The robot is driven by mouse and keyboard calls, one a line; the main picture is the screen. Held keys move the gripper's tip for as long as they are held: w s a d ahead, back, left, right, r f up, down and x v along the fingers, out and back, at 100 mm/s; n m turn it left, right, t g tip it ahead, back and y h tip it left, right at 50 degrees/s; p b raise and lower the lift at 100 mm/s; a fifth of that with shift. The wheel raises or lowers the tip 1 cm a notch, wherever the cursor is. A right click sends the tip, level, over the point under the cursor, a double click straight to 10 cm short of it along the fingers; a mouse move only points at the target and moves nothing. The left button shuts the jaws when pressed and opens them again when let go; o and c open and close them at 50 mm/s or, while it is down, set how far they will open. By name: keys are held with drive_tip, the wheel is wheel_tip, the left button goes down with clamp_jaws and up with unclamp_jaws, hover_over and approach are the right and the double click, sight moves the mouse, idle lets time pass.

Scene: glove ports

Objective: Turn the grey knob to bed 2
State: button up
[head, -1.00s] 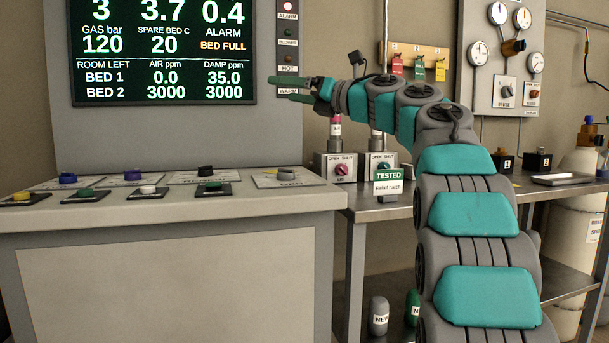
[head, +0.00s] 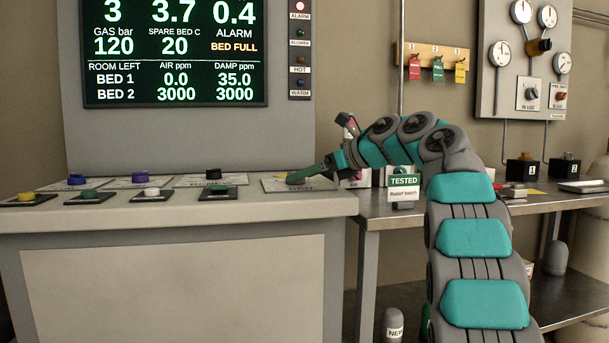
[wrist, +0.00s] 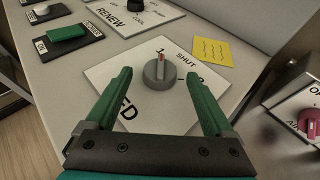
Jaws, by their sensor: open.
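The grey knob (wrist: 158,74) sits on a white plate (wrist: 112,72) on the console top in the wrist view. Its red-marked pointer faces up the picture, toward the mark 1. SHUT is printed to the right of 1, and a further mark lies at the right, partly covered by a finger. My gripper (wrist: 159,82) is open, with one green finger on each side of the knob and a gap on both sides. In the head view my gripper (head: 306,175) is low over the plate at the console's right end and hides the knob.
A yellow note (wrist: 212,52) lies beyond the plate. A green button (wrist: 68,33) and a RENEW plate (wrist: 125,18) are to the left. A box with a pink knob (wrist: 308,122) stands at the right, past the console edge. The monitor (head: 175,50) rises behind.

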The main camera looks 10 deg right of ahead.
drive_tip(key=shift+w+a+f, duration=0.25)
drive_tip(key=shift+w+a, duration=0.05)
drive_tip(key=shift+a, duration=0.05)
drive_tip(key=c, duration=1.4)
